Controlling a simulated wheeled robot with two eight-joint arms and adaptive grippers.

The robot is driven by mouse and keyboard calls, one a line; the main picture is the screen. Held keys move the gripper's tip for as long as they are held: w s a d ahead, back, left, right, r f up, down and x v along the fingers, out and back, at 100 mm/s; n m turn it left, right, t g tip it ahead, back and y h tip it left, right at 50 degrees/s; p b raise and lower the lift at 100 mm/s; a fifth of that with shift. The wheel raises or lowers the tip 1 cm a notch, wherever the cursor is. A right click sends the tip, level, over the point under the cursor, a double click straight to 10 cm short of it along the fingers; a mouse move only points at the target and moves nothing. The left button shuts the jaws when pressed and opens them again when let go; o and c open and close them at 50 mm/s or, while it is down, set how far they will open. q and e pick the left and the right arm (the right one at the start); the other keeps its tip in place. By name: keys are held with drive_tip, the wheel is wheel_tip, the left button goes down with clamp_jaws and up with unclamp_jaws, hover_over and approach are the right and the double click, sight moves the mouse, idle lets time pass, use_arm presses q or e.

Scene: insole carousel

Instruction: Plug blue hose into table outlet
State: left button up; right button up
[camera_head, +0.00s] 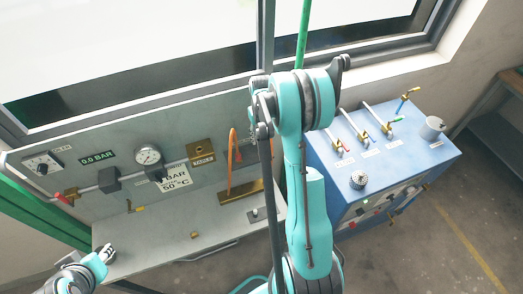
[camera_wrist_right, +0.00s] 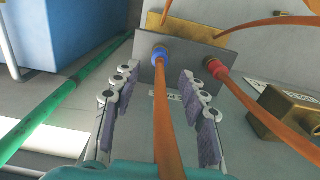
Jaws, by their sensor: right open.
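In the right wrist view, an orange hose with a blue collar (camera_wrist_right: 159,55) sits at a grey plate. My right gripper (camera_wrist_right: 158,82) is open, with one finger on each side of this hose, not closed on it. A second orange hose with a red collar (camera_wrist_right: 216,68) is just right of the fingers. A brass block (camera_wrist_right: 284,112) is further right. In the head view, the brass block labelled TABLE (camera_head: 201,151) is on the back panel. My right arm hides most of the right gripper there. My left gripper (camera_head: 106,250) is at the lower left, too small to judge.
A blue cabinet (camera_head: 395,150) with levers stands right of my arm. A green pipe (camera_wrist_right: 65,92) runs left of the right gripper. The grey worktop (camera_head: 150,245) is largely clear.

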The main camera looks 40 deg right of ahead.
sight(261, 144)
wheel_tip(261, 144, down, 6)
drive_tip(key=b, duration=0.4)
drive_tip(key=shift+f, duration=0.2)
drive_tip(key=shift+f+b, duration=0.3)
drive_tip(key=shift+b, duration=0.25)
drive_tip(key=shift+b, duration=0.5)
idle(0.3)
clamp_jaws()
drive_tip(key=shift+r, duration=0.15)
